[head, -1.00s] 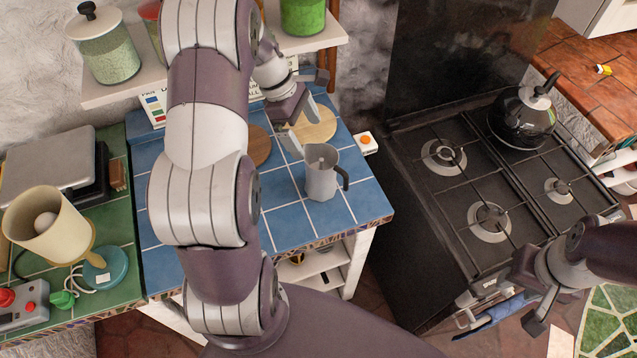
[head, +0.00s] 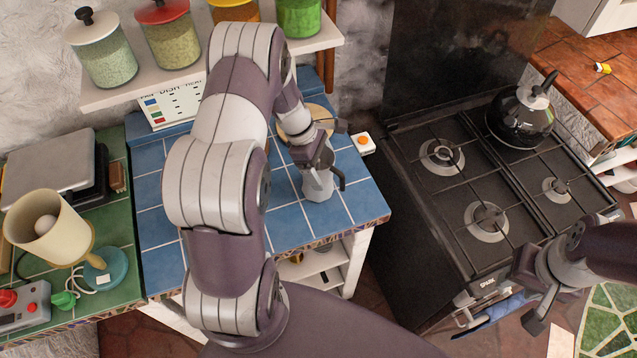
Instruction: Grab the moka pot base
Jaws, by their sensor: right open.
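The grey metal moka pot base (head: 318,188) stands upright on the blue tiled counter (head: 345,205), its dark handle on the right. My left gripper (head: 314,165) is right over it and hides its top. I cannot tell whether the fingers touch the pot or how far apart they are. My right gripper (head: 533,298) is open and empty in front of the stove, at the lower right.
A round wooden board (head: 318,112) lies behind the pot. The black stove (head: 470,165) with a kettle (head: 522,115) stands to the right. A shelf with jars (head: 215,60) runs above the counter.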

